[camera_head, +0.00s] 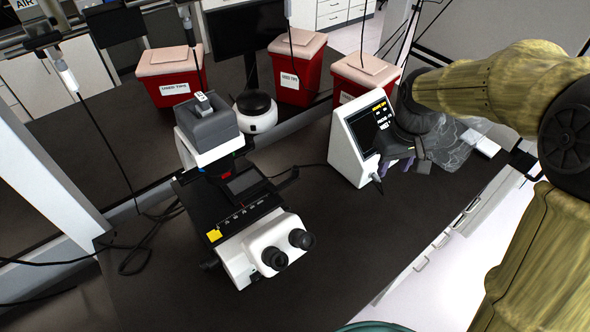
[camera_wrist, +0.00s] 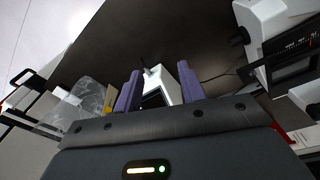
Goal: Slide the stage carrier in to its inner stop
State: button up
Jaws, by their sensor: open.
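The white microscope (camera_head: 268,238) stands left of centre on the dark bench in the head view, eyepieces toward the front. Its dark stage area (camera_head: 243,186) lies behind the eyepieces, under the upper head. The stage carrier is not clearly distinct there, and I cannot tell its position along its travel. Part of the microscope also shows at the right of the wrist view (camera_wrist: 272,20). My gripper (camera_head: 396,164) is to the right of the microscope, near the front of the white screen unit, apart from the stage. Its purple fingers (camera_wrist: 160,84) are spread with nothing held between them.
The white screen unit (camera_head: 350,145) stands beside my gripper and shows between its fingers in the wrist view (camera_wrist: 168,84). A clear crumpled bag (camera_head: 452,145) lies right of it. Red bins (camera_head: 297,82) stand behind. Bench between microscope and unit is clear except for a cable.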

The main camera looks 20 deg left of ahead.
jog(key=w+a+r+n, duration=0.2)
jog(key=a+n, duration=0.2)
jog(key=a, duration=0.8)
notch_tip(320, 180, up, 3)
jog(key=n+g+b, duration=0.1)
jog(key=n+b, duration=0.1)
jog(key=n, duration=0.2)
send_over(295, 167)
jog(key=shift+f, duration=0.15)
notch_tip(295, 167, down, 17)
jog(key=p, duration=0.4)
jog(key=shift+f, duration=0.15)
grip_shut()
